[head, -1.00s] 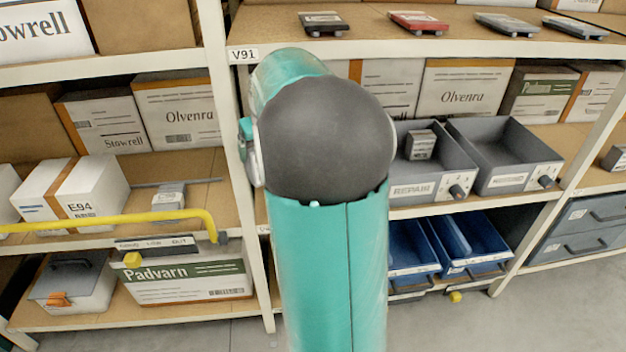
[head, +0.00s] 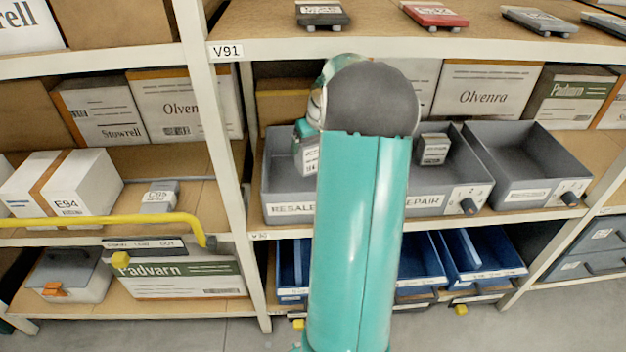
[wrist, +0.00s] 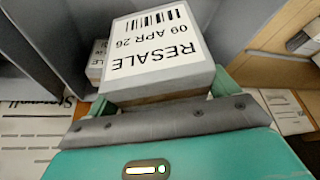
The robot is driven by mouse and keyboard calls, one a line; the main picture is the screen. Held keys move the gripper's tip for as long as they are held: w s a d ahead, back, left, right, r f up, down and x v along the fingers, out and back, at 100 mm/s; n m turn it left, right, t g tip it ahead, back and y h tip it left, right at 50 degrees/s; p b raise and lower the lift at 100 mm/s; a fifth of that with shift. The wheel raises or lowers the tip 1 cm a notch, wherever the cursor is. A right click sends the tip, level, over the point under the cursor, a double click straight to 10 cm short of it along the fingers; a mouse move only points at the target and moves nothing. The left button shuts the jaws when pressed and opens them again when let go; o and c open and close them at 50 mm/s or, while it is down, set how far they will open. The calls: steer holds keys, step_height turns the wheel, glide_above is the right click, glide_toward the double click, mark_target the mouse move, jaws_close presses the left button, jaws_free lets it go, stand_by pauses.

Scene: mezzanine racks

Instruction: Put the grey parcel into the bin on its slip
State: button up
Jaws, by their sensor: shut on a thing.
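The grey parcel (wrist: 158,90) fills the middle of the wrist view, its slip reading RESALE, 09 APR 26. My gripper (wrist: 165,100) is shut on it. The grey RESALE bin (head: 285,208) stands on the middle shelf, partly hidden by my arm. A labelled block (head: 309,156) shows over this bin beside a teal part; I cannot tell whether it is the held parcel. In the wrist view, grey walls lie behind the parcel, and another labelled block (wrist: 97,62) is partly hidden behind it. Whether the held parcel is inside the bin or above it is unclear.
The REPAIR bin (head: 452,195) holds a small labelled parcel (head: 433,149). An empty-looking grey bin (head: 530,165) stands to its right. A rack post (head: 215,130) is left of the RESALE bin, a yellow rail (head: 100,222) further left. Blue bins (head: 480,255) sit below.

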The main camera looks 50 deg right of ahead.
mark_target(314, 170)
steer(key=f, duration=0.4)
steer(key=d+f, duration=0.1)
steer(key=f, duration=0.1)
steer(key=shift+s, duration=0.15)
steer(key=shift+a+f, duration=0.1)
steer(key=shift+f, duration=2.1)
steer(key=shift+f, duration=0.15)
steer(key=o, duration=1.1)
